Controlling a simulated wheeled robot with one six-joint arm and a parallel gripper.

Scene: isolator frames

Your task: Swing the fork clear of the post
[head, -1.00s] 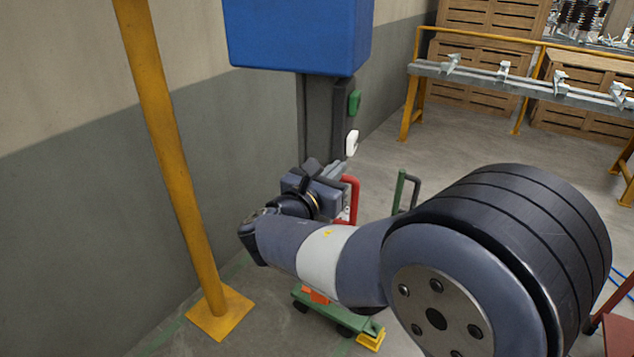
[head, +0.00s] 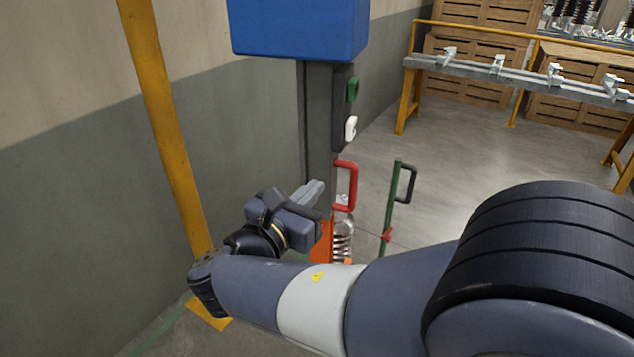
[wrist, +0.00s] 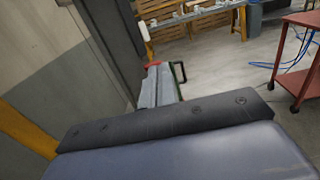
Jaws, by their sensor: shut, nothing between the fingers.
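The dark grey post (head: 318,125) stands against the wall under a blue box (head: 298,25). A red handle (head: 352,185) stands just right of the post's lower part. Below it are a coiled spring unit (head: 342,238) and an orange part (head: 323,243), partly hidden by my arm. I cannot make out which part is the fork. My gripper (head: 314,189) is shut and empty, its grey fingers just left of the red handle and in front of the post. In the wrist view the fingers (wrist: 158,86) point at the red handle (wrist: 152,65); contact cannot be told.
A green upright (head: 391,210) with a black handle stands right of the spring. A yellow pole (head: 165,120) stands at left by the wall. Open floor lies right, before a railed bench (head: 480,72).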

